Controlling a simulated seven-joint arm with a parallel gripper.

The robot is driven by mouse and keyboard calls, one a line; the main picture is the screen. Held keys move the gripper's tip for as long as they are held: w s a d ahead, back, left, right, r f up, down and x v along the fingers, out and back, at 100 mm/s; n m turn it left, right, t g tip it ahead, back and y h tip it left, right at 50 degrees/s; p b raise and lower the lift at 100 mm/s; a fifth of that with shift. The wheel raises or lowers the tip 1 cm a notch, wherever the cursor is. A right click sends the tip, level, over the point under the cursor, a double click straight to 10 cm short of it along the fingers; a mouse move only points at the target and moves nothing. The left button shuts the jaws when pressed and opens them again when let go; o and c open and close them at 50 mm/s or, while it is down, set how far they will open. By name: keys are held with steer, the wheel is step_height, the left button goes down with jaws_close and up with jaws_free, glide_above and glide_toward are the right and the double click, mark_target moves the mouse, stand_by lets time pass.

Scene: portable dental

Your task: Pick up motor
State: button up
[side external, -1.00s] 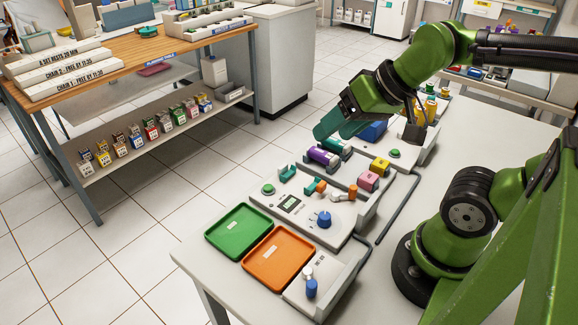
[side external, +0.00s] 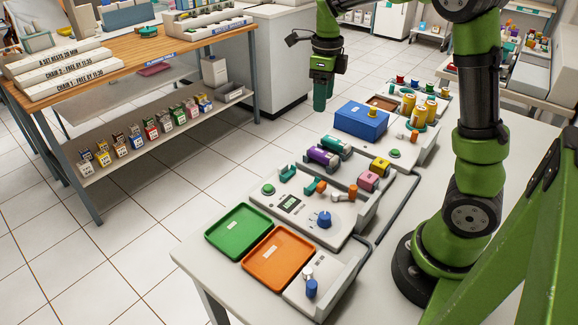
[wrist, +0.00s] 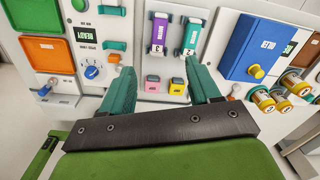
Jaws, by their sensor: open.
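No part is clearly marked as the motor. A purple cylindrical piece (side external: 322,156) and a teal one (side external: 338,146) lie side by side on the long grey station. They also show in the wrist view, purple (wrist: 158,33) labelled 3 and teal (wrist: 190,36) labelled 2. A pink block (side external: 367,182) and a yellow block (side external: 380,167) sit nearby. My gripper (side external: 321,108) points down above the bench's far-left side, clear of everything. In the wrist view its teal fingers (wrist: 157,70) are spread and empty, and they cover parts of the bench.
A blue box (side external: 361,121) stands behind the cylinders, with several yellow canisters (side external: 420,104) beyond it. A green tray (side external: 238,231) and an orange tray (side external: 277,259) lie at the front. A console with a blue knob (side external: 324,219) sits between. A grey tube runs along the right.

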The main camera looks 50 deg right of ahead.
steer(key=m, duration=0.4)
glide_above(322, 152)
steer(key=f, duration=1)
steer(key=shift+w+a+f, duration=0.2)
steer(key=shift+f, duration=0.15)
steer(key=shift+s+d+f, duration=0.1)
steer(key=shift+s+f, duration=0.05)
steer(key=shift+f, duration=1.25)
steer(key=shift+s+f, duration=0.15)
steer(key=shift+f, duration=1.2)
